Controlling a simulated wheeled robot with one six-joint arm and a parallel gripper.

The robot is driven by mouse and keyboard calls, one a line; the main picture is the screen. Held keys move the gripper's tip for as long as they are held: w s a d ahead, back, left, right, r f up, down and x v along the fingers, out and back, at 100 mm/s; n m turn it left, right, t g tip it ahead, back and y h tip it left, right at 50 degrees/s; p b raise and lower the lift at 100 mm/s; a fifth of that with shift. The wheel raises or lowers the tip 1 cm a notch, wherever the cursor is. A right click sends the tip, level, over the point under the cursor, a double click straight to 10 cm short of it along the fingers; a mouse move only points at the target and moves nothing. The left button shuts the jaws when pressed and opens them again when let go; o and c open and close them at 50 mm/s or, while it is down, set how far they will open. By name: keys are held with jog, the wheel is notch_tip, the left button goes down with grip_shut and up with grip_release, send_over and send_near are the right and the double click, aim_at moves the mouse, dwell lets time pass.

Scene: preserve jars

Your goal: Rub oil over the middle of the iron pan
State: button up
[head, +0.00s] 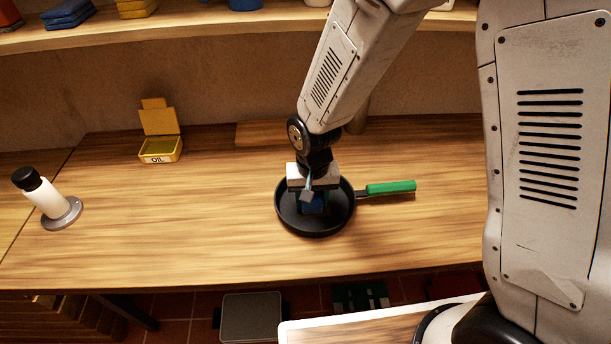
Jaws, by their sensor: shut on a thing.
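The black iron pan (286,217) sits on the wooden table, with its green handle (391,187) pointing right. My gripper (313,199) is over the middle of the pan, pointing down. It is shut on a small blue thing (314,208), perhaps a cloth or pad, which shows low between the fingers. I cannot tell whether the blue thing touches the pan floor. The yellow oil box (161,151), marked OIL, stands at the back left of the table with its lid up.
A shelf (200,25) along the back holds folded blue and yellow cloths. The table (190,240) is clear between the oil box and the pan.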

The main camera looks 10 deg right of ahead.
jog(key=shift+a, duration=0.5)
jog(key=shift+w, duration=0.15)
jog(key=shift+w+d+f, duration=0.15)
jog(key=shift+w+d, duration=0.25)
jog(key=shift+d, duration=0.15)
jog(key=shift+s+a, duration=0.2)
jog(key=shift+s, duration=0.1)
jog(key=shift+w+d, duration=0.1)
jog(key=shift+d, duration=1.45)
jog(key=shift+a, duration=1.8)
jog(key=shift+a+r, duration=0.25)
jog(key=shift+r, duration=0.85)
jog(key=shift+d+r, duration=0.15)
jog(key=shift+r, duration=2.85)
